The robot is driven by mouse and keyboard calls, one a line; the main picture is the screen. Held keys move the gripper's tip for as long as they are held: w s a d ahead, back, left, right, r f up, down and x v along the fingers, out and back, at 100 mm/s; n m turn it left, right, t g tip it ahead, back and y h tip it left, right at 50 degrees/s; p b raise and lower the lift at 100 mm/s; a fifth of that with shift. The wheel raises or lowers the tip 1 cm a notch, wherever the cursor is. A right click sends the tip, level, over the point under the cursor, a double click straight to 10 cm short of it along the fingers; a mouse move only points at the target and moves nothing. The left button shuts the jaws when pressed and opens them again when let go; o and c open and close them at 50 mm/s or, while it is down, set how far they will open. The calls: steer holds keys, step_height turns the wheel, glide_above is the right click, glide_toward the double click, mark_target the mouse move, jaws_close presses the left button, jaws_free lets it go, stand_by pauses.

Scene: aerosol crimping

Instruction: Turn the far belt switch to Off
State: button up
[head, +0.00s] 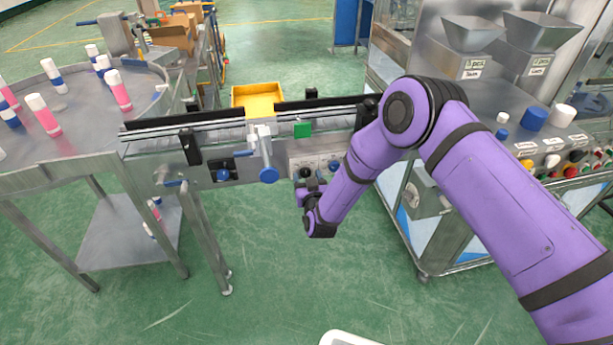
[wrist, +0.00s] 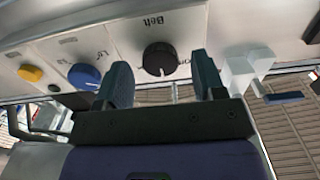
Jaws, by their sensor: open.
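The black belt switch knob (wrist: 159,58) is on a pale panel under an upside-down "Belt" label in the wrist view. A light notch shows at the knob's lower edge. Lettering beside the knob is partly hidden, so I cannot tell its setting for sure. My gripper (wrist: 162,82) is open, one finger on each side of the knob in the picture; contact is not visible. In the head view, a small black knob (head: 306,172) shows on the conveyor's front panel, with my gripper (head: 311,187) just below it.
Blue (wrist: 84,76) and yellow (wrist: 30,73) knobs sit on the panel left of the belt knob in the wrist view. A white block (wrist: 247,64) is close by the right finger. The conveyor (head: 225,170) joins a round bottle table (head: 45,170).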

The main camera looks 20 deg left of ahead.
steer(key=shift+w+a, duration=0.35)
steer(key=shift+w, duration=0.15)
steer(key=c, duration=0.9)
steer(key=shift+n, duration=0.5)
steer(key=n, duration=0.4)
steer(key=shift+s+n, duration=0.1)
steer(key=shift+n, duration=2.4)
